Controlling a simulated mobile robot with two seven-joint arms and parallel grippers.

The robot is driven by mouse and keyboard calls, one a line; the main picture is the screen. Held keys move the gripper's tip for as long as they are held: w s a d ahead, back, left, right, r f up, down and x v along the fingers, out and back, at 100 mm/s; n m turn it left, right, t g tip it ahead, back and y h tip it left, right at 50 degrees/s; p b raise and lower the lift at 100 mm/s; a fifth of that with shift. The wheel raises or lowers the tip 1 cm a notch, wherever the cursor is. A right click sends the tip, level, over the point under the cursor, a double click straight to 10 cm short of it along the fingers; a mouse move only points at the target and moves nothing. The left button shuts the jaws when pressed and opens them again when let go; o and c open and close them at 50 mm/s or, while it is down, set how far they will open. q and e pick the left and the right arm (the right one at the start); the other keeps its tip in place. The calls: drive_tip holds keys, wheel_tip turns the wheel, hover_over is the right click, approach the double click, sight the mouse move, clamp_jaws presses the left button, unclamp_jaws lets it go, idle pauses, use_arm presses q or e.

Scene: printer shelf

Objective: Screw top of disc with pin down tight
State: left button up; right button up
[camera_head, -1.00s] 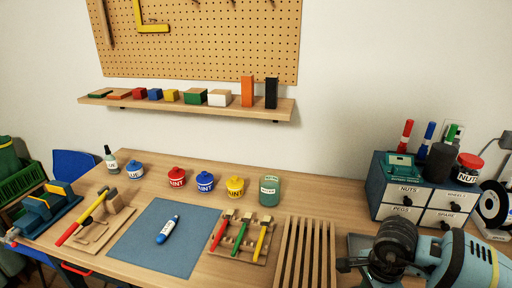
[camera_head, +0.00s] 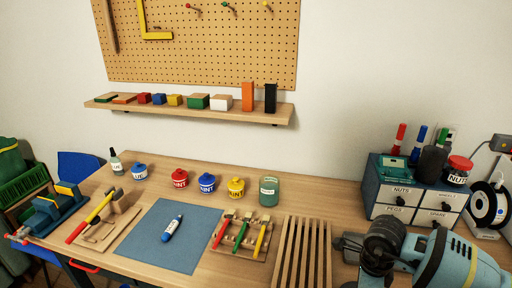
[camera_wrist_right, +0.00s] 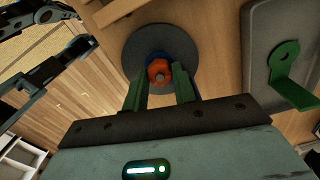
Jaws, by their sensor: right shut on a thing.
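In the right wrist view, a dark round disc (camera_wrist_right: 188,46) lies against a wooden surface. An orange knob (camera_wrist_right: 157,68) with a pale pin end in its middle sits at the disc's centre, with a blue part behind it. My right gripper (camera_wrist_right: 160,84) has its green fingers on either side of the knob and blue part, shut on the top. Exact finger contact is partly hidden. Whether the top is tight cannot be told. In the head view, my right arm is at lower right and the disc is not visible. I cannot identify my left gripper in either view.
In the right wrist view, a grey plate with a green bracket (camera_wrist_right: 286,77) is at right; black jointed parts (camera_wrist_right: 50,75) are at upper left. In the head view, a slatted rack (camera_head: 304,250), blue mat (camera_head: 150,245) and drawer box (camera_head: 395,210) stand near my arm.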

drive_tip(key=m, duration=0.3)
drive_tip(key=o, duration=0.5)
